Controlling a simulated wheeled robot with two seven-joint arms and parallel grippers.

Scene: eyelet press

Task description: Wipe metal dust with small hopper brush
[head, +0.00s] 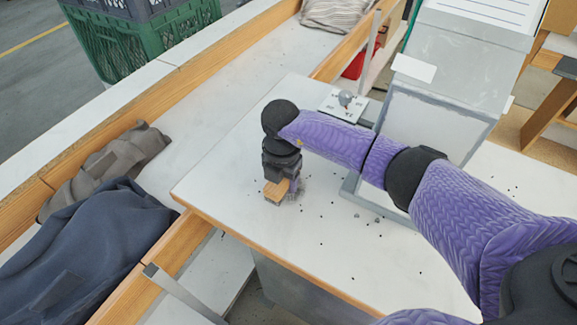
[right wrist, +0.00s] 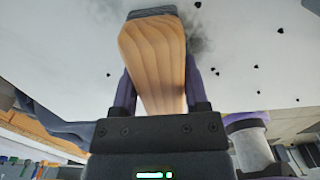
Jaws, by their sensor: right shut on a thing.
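My right gripper (head: 284,186) points down over the white table, left of the grey machine. It is shut on the wooden handle of the small hopper brush (head: 274,190). In the right wrist view the handle (right wrist: 157,60) runs between the two fingers, with a dark brush end at the top. A grey smudge of metal dust (head: 300,192) lies on the table beside the brush; it also shows in the right wrist view (right wrist: 200,35). The brush end is at or close to the table; I cannot tell if it touches. My left gripper is not in view.
Small dark bits (head: 322,243) are scattered on the table (head: 235,180). The grey machine (head: 432,125) stands to the right, with a small plate and knob (head: 344,103) beside it. Dark cloths (head: 85,235) lie at left. A green crate (head: 150,40) is at upper left.

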